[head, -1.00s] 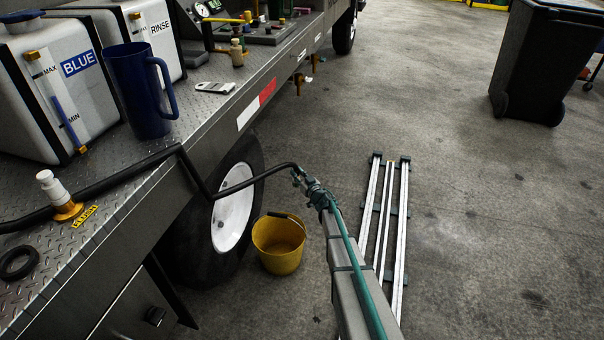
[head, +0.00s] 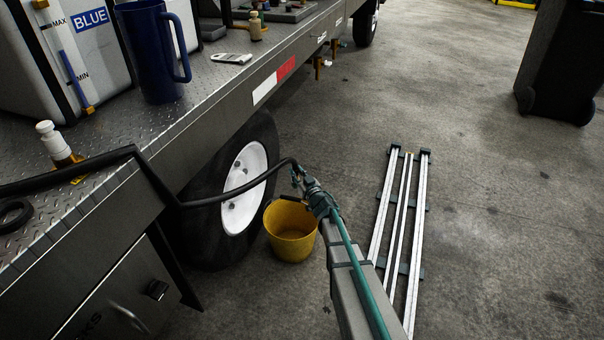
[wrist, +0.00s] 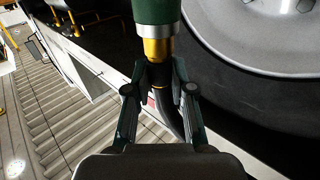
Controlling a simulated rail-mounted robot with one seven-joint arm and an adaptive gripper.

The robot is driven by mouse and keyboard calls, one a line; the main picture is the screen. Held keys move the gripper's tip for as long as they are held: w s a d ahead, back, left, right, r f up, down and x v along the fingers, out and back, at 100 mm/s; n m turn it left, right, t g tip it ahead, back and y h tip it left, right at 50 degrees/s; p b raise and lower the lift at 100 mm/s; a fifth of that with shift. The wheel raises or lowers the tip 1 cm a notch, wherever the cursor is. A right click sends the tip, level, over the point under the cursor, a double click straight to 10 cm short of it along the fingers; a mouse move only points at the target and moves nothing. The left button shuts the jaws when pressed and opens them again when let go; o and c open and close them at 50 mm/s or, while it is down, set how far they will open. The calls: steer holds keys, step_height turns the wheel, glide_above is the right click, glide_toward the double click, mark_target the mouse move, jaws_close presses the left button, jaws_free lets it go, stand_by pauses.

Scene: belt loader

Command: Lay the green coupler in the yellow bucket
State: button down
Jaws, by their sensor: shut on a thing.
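The green coupler (wrist: 155,12), with a brass collar (wrist: 157,48) below it, fills the top middle of the wrist view. My gripper (wrist: 160,75) is shut on its lower end, where the black hose (wrist: 165,102) joins. In the head view my gripper (head: 299,178) is just above the right back part of the yellow bucket's rim, apparently short of its middle. The coupler is too small there to tell from the fingers. The yellow bucket (head: 291,245) stands upright on the floor beside the wheel, its mouth partly hidden by my gripper.
The black hose (head: 232,192) runs from the truck deck (head: 203,95) past the wheel (head: 240,190) to my gripper. A blue jug (head: 155,60) stands on the deck. Metal rails (head: 400,220) lie on the floor at right, and a dark bin (head: 555,65) stands beyond.

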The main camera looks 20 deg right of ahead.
steer(key=s+a+b, duration=0.6)
step_height(320, 180, down, 24)
steer(key=w+b, duration=0.1)
steer(key=b, duration=1.2)
steer(key=shift+d, duration=0.3)
steer(key=shift+r, duration=0.1)
steer(key=c, duration=0.9)
jaws_free()
steer(key=v, duration=1.2)
